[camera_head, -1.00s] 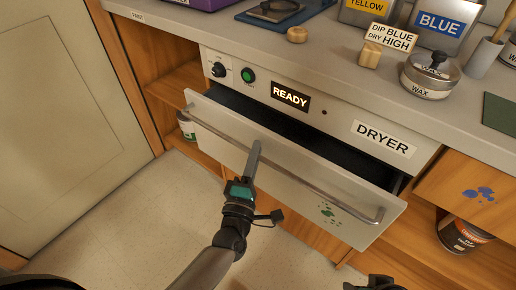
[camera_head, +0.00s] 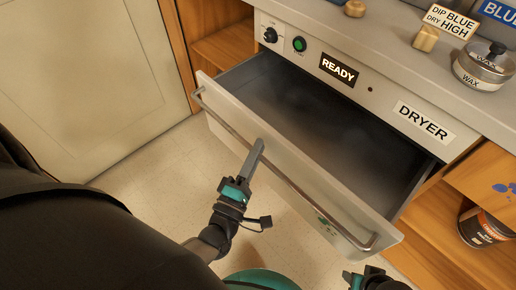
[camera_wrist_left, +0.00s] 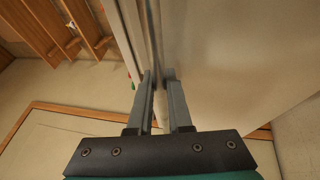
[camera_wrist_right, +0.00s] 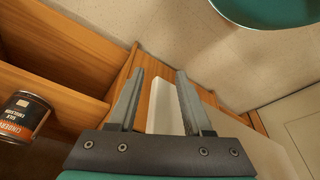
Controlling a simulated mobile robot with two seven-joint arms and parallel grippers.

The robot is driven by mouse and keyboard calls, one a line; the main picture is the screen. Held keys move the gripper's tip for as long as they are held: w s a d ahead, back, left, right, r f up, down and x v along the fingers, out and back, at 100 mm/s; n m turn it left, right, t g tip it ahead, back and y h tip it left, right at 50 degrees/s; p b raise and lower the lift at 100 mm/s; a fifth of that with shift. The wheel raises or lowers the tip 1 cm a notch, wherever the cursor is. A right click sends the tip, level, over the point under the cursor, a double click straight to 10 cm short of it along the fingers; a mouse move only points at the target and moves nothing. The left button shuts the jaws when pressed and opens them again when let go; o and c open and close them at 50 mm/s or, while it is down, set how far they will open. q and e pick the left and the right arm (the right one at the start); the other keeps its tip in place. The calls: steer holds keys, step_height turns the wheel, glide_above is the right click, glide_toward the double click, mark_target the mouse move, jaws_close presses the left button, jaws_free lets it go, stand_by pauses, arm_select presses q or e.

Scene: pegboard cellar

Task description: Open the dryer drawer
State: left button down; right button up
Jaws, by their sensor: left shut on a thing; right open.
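The dryer drawer (camera_head: 228,103) stands well out from the counter front, and its grey interior (camera_head: 300,105) shows empty. A long metal bar handle (camera_head: 317,200) runs along its front. My left gripper (camera_head: 257,150) is shut on the handle near its middle; in the left wrist view its fingers (camera_wrist_left: 158,95) close around the bar beside the pale drawer front. My right gripper (camera_head: 367,276) is low at the bottom edge of the head view, apart from the drawer. In the right wrist view its fingers (camera_wrist_right: 160,95) are open, with nothing held between them.
The dryer panel has a lit READY display (camera_head: 338,70), a green button (camera_head: 299,44) and a black knob (camera_head: 270,35). A wax tin (camera_head: 483,68) and wooden block (camera_head: 426,38) stand on the counter. A paint can (camera_head: 484,226) sits on the lower right shelf. Floor is open at left.

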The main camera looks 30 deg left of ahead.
arm_select(q)
steer(key=c, duration=0.8)
jaws_free()
steer(key=shift+c, duration=0.2)
steer(key=s+f+p, duration=0.1)
steer(key=s+f, duration=0.1)
steer(key=s, duration=1.3)
steer(key=shift+d+f, duration=0.35)
steer(key=shift+d, duration=0.05)
arm_select(e)
steer(key=f, duration=0.1)
steer(key=s+f, duration=0.1)
steer(key=shift+s+d+f+g, duration=0.15)
steer(key=shift+s+f+g, duration=0.15)
steer(key=shift+f, duration=0.1)
arm_select(q)
steer(key=shift+w, duration=0.1)
